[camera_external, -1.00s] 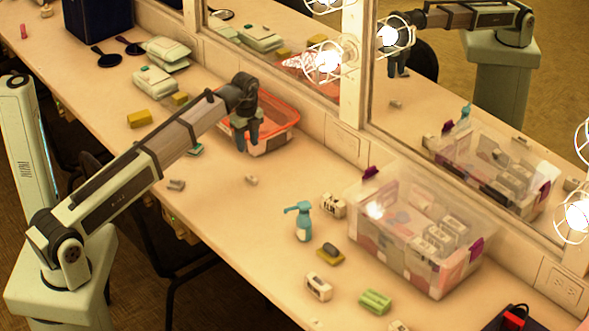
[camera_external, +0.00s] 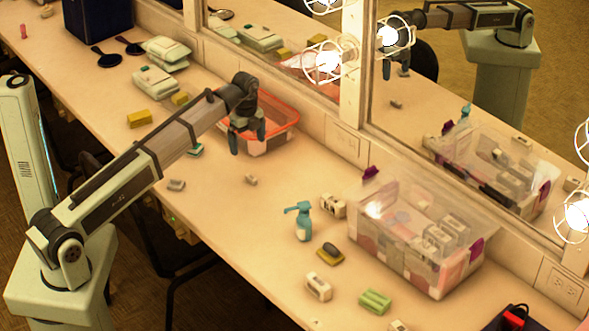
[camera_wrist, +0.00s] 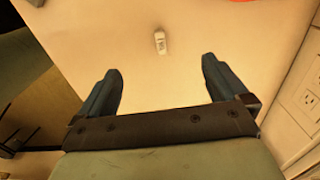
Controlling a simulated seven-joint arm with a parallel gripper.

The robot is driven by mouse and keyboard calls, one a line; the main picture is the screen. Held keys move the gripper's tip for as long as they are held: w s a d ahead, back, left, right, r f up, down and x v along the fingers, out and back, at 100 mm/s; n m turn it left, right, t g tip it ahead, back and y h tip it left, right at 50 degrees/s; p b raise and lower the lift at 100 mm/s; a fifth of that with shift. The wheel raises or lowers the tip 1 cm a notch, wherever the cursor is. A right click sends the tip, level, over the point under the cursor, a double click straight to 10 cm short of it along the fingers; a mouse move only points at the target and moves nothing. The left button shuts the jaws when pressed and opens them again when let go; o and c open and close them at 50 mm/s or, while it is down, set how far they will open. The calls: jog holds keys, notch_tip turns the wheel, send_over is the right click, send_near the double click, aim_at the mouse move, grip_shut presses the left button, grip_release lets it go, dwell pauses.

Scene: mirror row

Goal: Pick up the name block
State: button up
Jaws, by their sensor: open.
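A small pale block with a darker patch (camera_external: 251,180) lies alone on the table; any lettering is too small to read. A small pale block also shows in the wrist view (camera_wrist: 160,42), ahead of and between the fingertips, and looks like the same one. My gripper (camera_external: 248,144) is open and empty above the table, in front of the orange bin. In the wrist view my gripper (camera_wrist: 162,72) has its two fingers wide apart, touching nothing.
An orange bin (camera_external: 288,131) stands by the mirror wall. A clear bin (camera_external: 405,262) holds several blocks. A teal pump bottle (camera_external: 303,224), a white block with dark marks (camera_external: 318,286) and a grey block (camera_external: 176,185) stand nearby. Table around the small block is clear.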

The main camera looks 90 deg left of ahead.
jog(key=w+d+m, duration=0.1)
jog(key=w+d, duration=0.5)
jog(key=d, duration=0.1)
jog(key=w+d+m, duration=0.2)
jog(key=w+d, duration=0.4)
jog(key=d, duration=0.2)
jog(key=w+d+m, duration=0.1)
jog(key=w+d, duration=0.5)
jog(key=d, duration=0.1)
jog(key=shift+w+d+r+m, duration=0.25)
jog(key=shift+d+r+m, duration=0.05)
jog(key=shift+d+m, duration=0.1)
jog(key=w+d+m, duration=0.1)
jog(key=w+d, duration=0.2)
jog(key=d, duration=0.4)
jog(key=w+d+m, duration=0.1)
jog(key=w+d, duration=0.2)
jog(key=d, duration=0.5)
jog(key=m, duration=1.2)
send_over(318, 282)
jog(key=f, duration=0.8)
jog(key=shift+w+a, duration=0.3)
jog(key=shift+w, duration=0.05)
jog(key=shift+s+d+f, duration=0.1)
jog(key=shift+s+f, duration=0.05)
jog(key=shift+f, duration=1.15)
jog(key=shift+s+d+f, duration=0.1)
jog(key=shift+s+f, duration=0.05)
jog(key=shift+f, duration=1.1)
